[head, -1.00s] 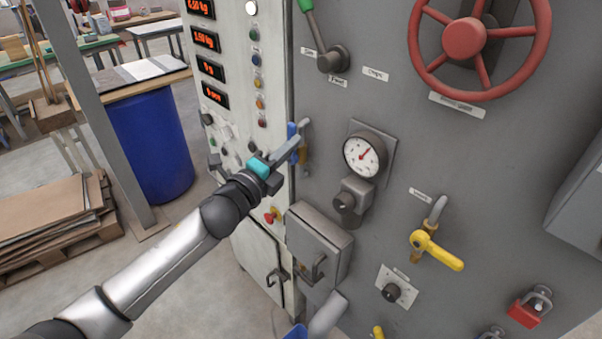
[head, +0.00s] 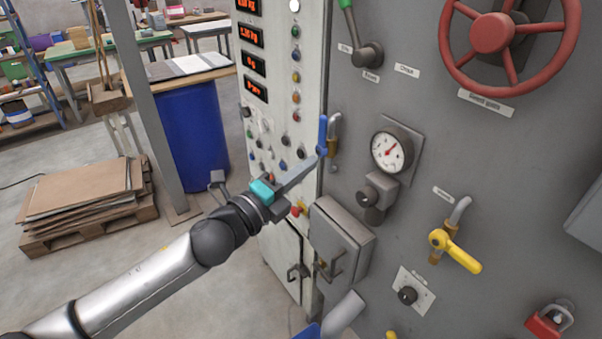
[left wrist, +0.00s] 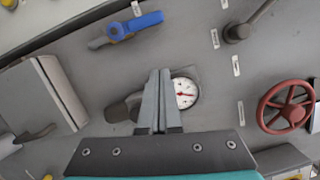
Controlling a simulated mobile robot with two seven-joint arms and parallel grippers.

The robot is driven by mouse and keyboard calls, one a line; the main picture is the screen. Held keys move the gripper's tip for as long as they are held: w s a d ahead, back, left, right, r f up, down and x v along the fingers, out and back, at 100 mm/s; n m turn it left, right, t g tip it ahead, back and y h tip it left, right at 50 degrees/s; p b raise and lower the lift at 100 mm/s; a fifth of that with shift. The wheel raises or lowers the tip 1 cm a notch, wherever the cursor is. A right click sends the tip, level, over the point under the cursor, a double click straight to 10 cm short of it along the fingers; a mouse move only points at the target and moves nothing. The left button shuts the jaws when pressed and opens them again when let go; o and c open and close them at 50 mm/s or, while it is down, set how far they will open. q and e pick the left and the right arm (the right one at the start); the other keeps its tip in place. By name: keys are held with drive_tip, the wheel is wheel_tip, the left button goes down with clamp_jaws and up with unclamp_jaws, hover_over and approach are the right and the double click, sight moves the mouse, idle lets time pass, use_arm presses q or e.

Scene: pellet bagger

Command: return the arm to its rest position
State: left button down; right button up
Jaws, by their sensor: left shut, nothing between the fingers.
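My left arm reaches in from the lower left in the head view. Its gripper (head: 315,160) is shut and empty, in front of the machine's right edge of the pale control panel (head: 270,90). The fingertips appear just below the blue-handled valve (head: 323,135); I cannot tell the gap in depth. In the left wrist view the closed fingers (left wrist: 158,75) point toward the grey machine face, beside the round gauge (left wrist: 185,92). My right gripper is not in view.
Close to the arm are a protruding grey box (head: 340,245) with a handle and the gauge (head: 391,150). A yellow-handled valve (head: 460,255) and a red handwheel (head: 492,33) are further right. A blue drum (head: 195,140) and stacked cardboard (head: 85,190) stand left. Floor between is open.

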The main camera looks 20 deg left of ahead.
use_arm(q)
drive_tip(key=s+a+f+n+g+y+b, duration=0.1)
drive_tip(key=a+f+n+y+b, duration=0.2)
drive_tip(key=f, duration=0.8)
drive_tip(key=a+f+n+g+y+b, duration=0.2)
drive_tip(key=a+f+n, duration=0.2)
drive_tip(key=f, duration=0.7)
drive_tip(key=s+a+f+n+g+y+b, duration=0.1)
drive_tip(key=s+f+n+b, duration=0.15)
drive_tip(key=f, duration=0.55)
drive_tip(key=s+a+f+n+g+b, duration=0.15)
drive_tip(key=s+f, duration=0.25)
drive_tip(key=f, duration=0.4)
drive_tip(key=s+f+n+g+y+b, duration=0.1)
drive_tip(key=s+f+n+g, duration=0.15)
drive_tip(key=f, duration=0.55)
drive_tip(key=s+d+f+n+g+b, duration=0.3)
drive_tip(key=s+f+n+g+b, duration=0.15)
drive_tip(key=s+f, duration=1.3)
drive_tip(key=s+d+f+n+g+b, duration=0.1)
drive_tip(key=s+f, duration=0.3)
drive_tip(key=s, duration=0.4)
drive_tip(key=s+d+f+n+g+b, duration=0.1)
drive_tip(key=s+d+f+n+g, duration=0.2)
drive_tip(key=s, duration=0.5)
wheel_tip(320, 180, down, 2)
drive_tip(key=shift+s+d+f+h+b, duration=0.2)
drive_tip(key=shift+s+d+h+b, duration=0.15)
drive_tip(key=shift+d, duration=0.2)
